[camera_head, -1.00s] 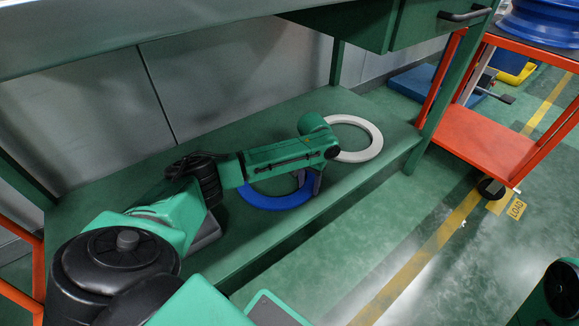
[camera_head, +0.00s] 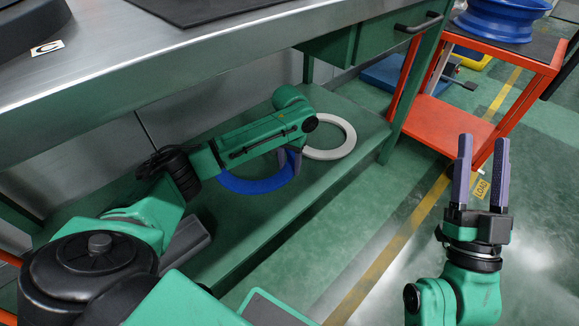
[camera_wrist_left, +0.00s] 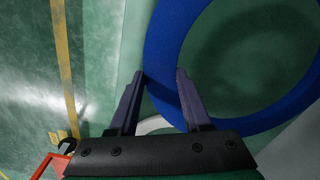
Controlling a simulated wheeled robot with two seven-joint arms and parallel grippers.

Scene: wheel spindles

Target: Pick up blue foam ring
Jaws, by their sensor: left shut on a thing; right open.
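The blue foam ring (camera_head: 255,187) is at the green lower shelf of the bench, partly hidden by my left arm. It shows large in the left wrist view (camera_wrist_left: 163,40). My left gripper (camera_head: 292,160) is shut on the ring's rim, with its fingers on either side of the band in the left wrist view (camera_wrist_left: 162,76). I cannot tell whether the ring touches the shelf. My right gripper (camera_head: 482,150) is open and empty, fingers upward, over the floor at the right.
A white ring (camera_head: 349,140) lies on the shelf (camera_head: 230,245) just beyond the left gripper. The metal bench top (camera_head: 200,60) overhangs the shelf. An orange cart (camera_head: 450,125) with a blue wheel rim (camera_head: 500,20) stands at the right. Floor in front is clear.

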